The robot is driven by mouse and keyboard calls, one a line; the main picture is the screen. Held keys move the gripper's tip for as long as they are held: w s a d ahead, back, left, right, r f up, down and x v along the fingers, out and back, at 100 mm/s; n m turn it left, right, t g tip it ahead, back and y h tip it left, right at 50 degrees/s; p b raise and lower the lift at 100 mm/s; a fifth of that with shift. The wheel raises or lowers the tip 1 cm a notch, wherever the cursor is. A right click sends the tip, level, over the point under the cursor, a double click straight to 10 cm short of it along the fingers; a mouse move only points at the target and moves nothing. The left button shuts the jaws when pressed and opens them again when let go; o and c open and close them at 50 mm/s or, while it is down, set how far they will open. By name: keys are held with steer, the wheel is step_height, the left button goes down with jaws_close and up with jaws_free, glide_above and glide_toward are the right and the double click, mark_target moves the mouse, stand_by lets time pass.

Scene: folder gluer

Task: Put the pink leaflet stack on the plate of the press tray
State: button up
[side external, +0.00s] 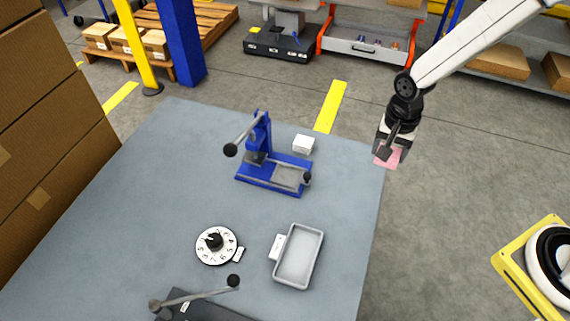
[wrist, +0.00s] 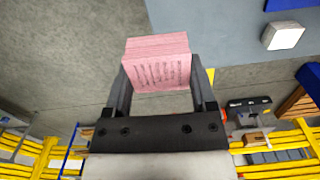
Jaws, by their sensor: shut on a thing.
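The pink leaflet stack (wrist: 158,65) is held between the two fingers of my gripper (wrist: 160,80) in the wrist view. In the side external view the stack (side external: 386,155) shows as a small pink edge below my gripper (side external: 391,150), which is just off the right edge of the table, in the air. The blue press (side external: 268,180) stands on the far part of the table. Its grey tray plate (side external: 288,177) is at the right of its base and looks empty. The press is left of my gripper. A lever with a black knob (side external: 230,150) sticks out to the left.
A white block (side external: 303,144) stands behind the press tray. A round dial (side external: 215,245), a grey tray (side external: 299,255) and a dark device with a lever (side external: 205,305) are on the near part of the table (side external: 150,200). The table's middle is clear.

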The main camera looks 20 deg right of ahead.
steer(key=shift+w, duration=0.1)
steer(key=w+a+f, duration=0.2)
steer(key=w+a, duration=0.6)
steer(key=n, duration=0.1)
glide_above(288, 174)
step_height(288, 174, down, 3)
steer(key=shift+f, duration=0.1)
steer(key=shift+f, duration=0.1)
steer(key=shift+f, duration=2.8)
